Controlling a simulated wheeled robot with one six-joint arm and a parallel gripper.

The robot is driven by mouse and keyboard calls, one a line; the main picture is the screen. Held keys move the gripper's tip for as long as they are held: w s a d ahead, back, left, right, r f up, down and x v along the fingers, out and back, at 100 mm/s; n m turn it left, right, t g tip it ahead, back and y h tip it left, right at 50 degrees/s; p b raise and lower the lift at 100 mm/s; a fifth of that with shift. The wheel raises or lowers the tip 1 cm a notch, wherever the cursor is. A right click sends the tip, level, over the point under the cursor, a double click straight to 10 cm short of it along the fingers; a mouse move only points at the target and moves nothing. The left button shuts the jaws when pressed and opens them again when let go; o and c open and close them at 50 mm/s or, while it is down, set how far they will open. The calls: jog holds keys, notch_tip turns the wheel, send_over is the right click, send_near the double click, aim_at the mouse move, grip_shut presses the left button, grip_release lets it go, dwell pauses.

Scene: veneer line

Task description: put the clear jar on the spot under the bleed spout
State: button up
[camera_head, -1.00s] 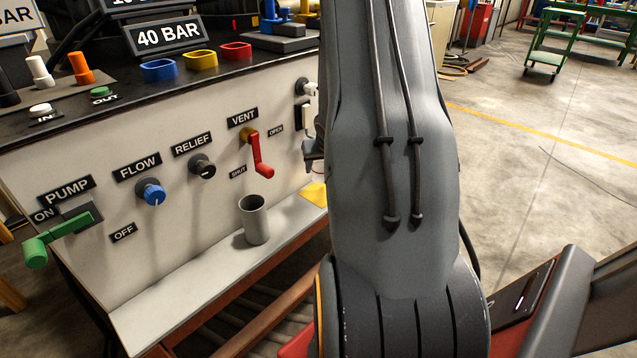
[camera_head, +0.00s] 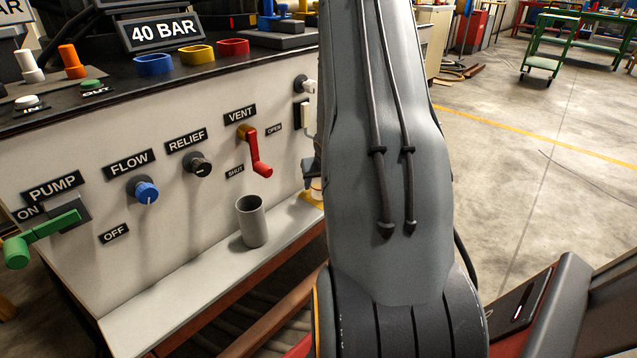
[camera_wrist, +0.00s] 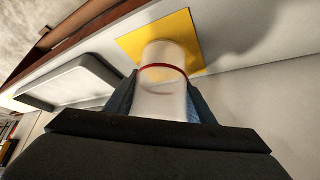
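The clear jar (camera_wrist: 160,103), with a red ring around it, is between the two blue-padded fingers of my gripper (camera_wrist: 163,92) in the wrist view. The fingers press on both its sides. The far end of the jar overlaps the yellow square (camera_wrist: 187,30) on the pale ledge; I cannot tell if it touches it. In the head view my arm hides the gripper and most of the jar; a sliver of the jar shows at the arm's left edge (camera_head: 316,184). I cannot make out the bleed spout for certain.
A grey cup (camera_head: 252,224) stands upright on the ledge (camera_head: 190,290), left of my arm. The panel above carries a red vent lever (camera_head: 261,165), a relief knob (camera_head: 198,165), a blue flow knob (camera_head: 146,191) and a green pump lever (camera_head: 45,238).

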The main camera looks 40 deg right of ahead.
jog(key=o, duration=0.4)
jog(key=shift+r, duration=0.35)
jog(key=p+v, duration=0.4)
jog(key=v, duration=0.7)
jog(key=shift+s+a+r, duration=0.15)
jog(key=shift+s+r, duration=0.05)
jog(key=shift+r, duration=0.05)
